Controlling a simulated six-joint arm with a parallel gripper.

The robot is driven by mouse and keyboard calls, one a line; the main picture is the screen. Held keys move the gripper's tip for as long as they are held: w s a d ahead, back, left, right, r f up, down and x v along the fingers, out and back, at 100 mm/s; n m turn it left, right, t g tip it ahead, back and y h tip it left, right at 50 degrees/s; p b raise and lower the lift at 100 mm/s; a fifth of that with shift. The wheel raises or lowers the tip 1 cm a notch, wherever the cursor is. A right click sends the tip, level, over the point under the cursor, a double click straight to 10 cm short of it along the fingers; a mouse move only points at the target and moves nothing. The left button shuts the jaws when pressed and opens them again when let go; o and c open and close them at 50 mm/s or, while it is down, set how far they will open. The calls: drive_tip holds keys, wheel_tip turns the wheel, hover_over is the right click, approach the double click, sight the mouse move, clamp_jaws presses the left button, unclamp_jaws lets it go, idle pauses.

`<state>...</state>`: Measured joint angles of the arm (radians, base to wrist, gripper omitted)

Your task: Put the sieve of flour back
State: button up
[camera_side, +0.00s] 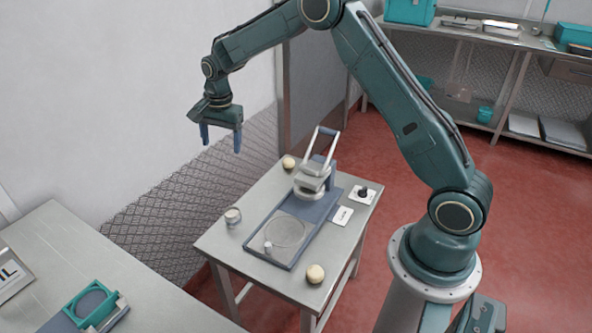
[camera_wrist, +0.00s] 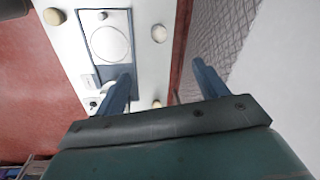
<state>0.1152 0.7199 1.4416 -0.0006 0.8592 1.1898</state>
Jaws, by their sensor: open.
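I cannot tell for sure which thing is the sieve of flour. A teal frame around a dark round disc (camera_side: 91,302) sits on a blue base on the left table and may be a sieve; no flour is clear in it. A small round pot with a pale top (camera_side: 233,216) stands at the left edge of the middle table; its pale top also shows in the wrist view (camera_wrist: 160,34). My gripper (camera_side: 221,143) is open and empty, high above and left of the middle table. Its two blue fingers are spread in the wrist view (camera_wrist: 160,78).
The middle table (camera_side: 222,243) holds a blue tray (camera_side: 262,256) with a round plate, a grey device with a raised handle (camera_side: 313,178), two cream balls (camera_side: 316,273), a white card and a black knob (camera_side: 364,191). A wall stands behind my gripper.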

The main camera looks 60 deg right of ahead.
drive_tip(key=s+a+r+n+t, duration=0.15)
drive_tip(key=s+r+n, duration=0.25)
drive_tip(key=s+r, duration=0.5)
drive_tip(key=s+a+r+n+t, duration=0.1)
drive_tip(key=s+a+r+n, duration=0.2)
drive_tip(key=s+r, duration=0.55)
drive_tip(key=s+a+n+t, duration=0.1)
drive_tip(key=s+n, duration=0.7)
drive_tip(key=s, duration=1.2)
drive_tip(key=shift+s+a+t, duration=0.35)
drive_tip(key=shift+s+a, duration=0.05)
drive_tip(key=shift+a, duration=0.1)
